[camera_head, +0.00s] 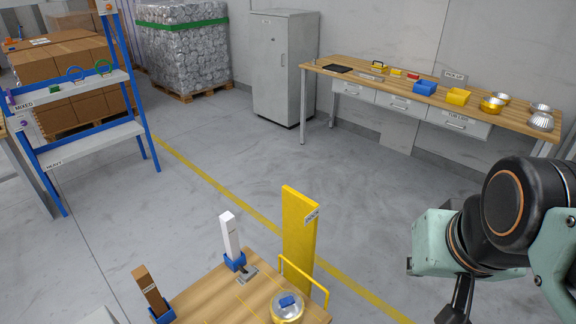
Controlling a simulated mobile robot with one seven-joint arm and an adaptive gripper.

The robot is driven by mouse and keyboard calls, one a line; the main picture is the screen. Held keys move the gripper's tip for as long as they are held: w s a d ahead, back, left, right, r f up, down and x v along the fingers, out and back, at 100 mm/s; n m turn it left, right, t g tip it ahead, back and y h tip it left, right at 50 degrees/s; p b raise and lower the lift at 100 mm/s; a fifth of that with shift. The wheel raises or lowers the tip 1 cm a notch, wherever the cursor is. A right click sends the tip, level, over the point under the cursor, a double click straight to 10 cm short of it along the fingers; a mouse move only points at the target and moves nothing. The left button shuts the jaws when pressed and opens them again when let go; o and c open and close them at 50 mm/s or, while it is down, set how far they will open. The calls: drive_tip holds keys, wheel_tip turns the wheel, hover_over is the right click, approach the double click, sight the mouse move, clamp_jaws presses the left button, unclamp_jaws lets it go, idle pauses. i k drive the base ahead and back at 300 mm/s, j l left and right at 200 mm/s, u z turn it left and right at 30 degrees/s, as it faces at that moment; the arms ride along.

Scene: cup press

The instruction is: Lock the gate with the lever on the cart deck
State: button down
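The cart deck (215,294) is a wooden top at the bottom of the view, cut off by the lower edge. A white upright piece (230,236) stands in a blue base on it, with a small grey metal fitting (248,274) beside it. A brown labelled upright piece (149,290) stands in another blue base at the left. A tall yellow labelled panel (299,236) rises at the deck's far side. I cannot tell which piece is the gate or lever. My gripper (455,314) is right of the deck, apart from it, its fingertips cut off below.
A yellow rail (303,278) and a round yellow-rimmed container (287,308) with a blue piece are on the deck's right. A workbench (390,84) with bins and cups stands behind. A blue-framed shelf (90,141) is at left. The floor between is clear.

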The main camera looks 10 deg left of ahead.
sight(240, 268)
drive_tip(key=u, duration=1.2)
drive_tip(key=k+l+u, duration=0.2)
drive_tip(key=k+l, duration=0.1)
drive_tip(key=l, duration=0.05)
